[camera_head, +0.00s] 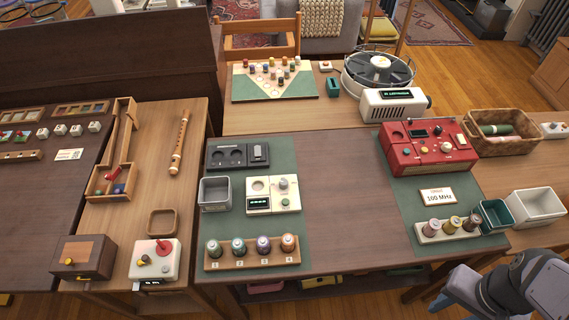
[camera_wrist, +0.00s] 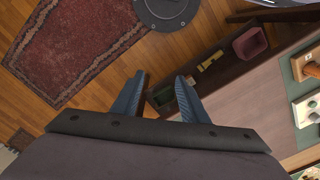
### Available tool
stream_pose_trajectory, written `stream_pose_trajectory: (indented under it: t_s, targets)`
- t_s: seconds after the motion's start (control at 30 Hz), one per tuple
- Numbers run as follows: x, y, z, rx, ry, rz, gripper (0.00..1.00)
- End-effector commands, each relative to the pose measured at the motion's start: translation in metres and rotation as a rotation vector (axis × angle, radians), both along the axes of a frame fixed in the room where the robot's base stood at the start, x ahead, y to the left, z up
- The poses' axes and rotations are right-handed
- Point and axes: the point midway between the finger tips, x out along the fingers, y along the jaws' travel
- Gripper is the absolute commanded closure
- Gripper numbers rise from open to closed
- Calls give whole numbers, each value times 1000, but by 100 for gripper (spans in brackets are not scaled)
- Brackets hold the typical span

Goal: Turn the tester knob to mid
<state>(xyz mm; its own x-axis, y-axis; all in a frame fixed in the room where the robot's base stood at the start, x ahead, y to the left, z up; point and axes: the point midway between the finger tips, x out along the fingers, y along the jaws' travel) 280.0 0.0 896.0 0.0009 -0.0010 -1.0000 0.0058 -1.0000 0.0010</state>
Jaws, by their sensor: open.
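A cream device (camera_head: 273,195) with a round recess, a pale knob (camera_head: 283,183) and a dark green-lit display sits on the left green mat. A black unit with round sockets (camera_head: 237,152) stands behind it. A red device (camera_head: 430,148) with several small knobs, a dark screen and a round recess stands at the right; no label tells me which device is the tester. The knob settings are too small to read. My gripper (camera_head: 455,288) is at the lower right, off the table's front edge and apart from both devices. In the wrist view my gripper (camera_wrist: 160,90) is open and empty.
A spool rack (camera_head: 252,260) stands in front of the cream device, and a grey bin (camera_head: 215,194) left of it. A second spool rack (camera_head: 450,229), a 100 MHz card (camera_head: 437,196) and a green bin (camera_head: 495,214) are at the right. The table middle (camera_head: 345,195) is clear.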

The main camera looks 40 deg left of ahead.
Motion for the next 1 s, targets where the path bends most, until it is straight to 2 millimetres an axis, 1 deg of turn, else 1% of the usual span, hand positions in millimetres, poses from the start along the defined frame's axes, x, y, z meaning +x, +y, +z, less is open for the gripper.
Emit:
stream_pose_trajectory:
  t_s: [0.03,0.2,0.47,0.57,0.63,0.67,0.77,0.9,0.97,1.0]
  targets:
    - [1,0,31,0,0,2,60]
    - [4,3,76,0,-4,12,60]
    - [15,10,123,-1,-16,42,60]
    - [23,16,140,-1,-24,65,60]
    - [35,26,154,0,-37,99,60]
    - [43,34,157,1,-47,125,60]
    - [65,60,148,4,-74,197,60]
    - [92,100,131,13,-115,297,60]
    - [101,118,124,18,-131,336,60]
    - [107,131,118,22,-141,363,60]
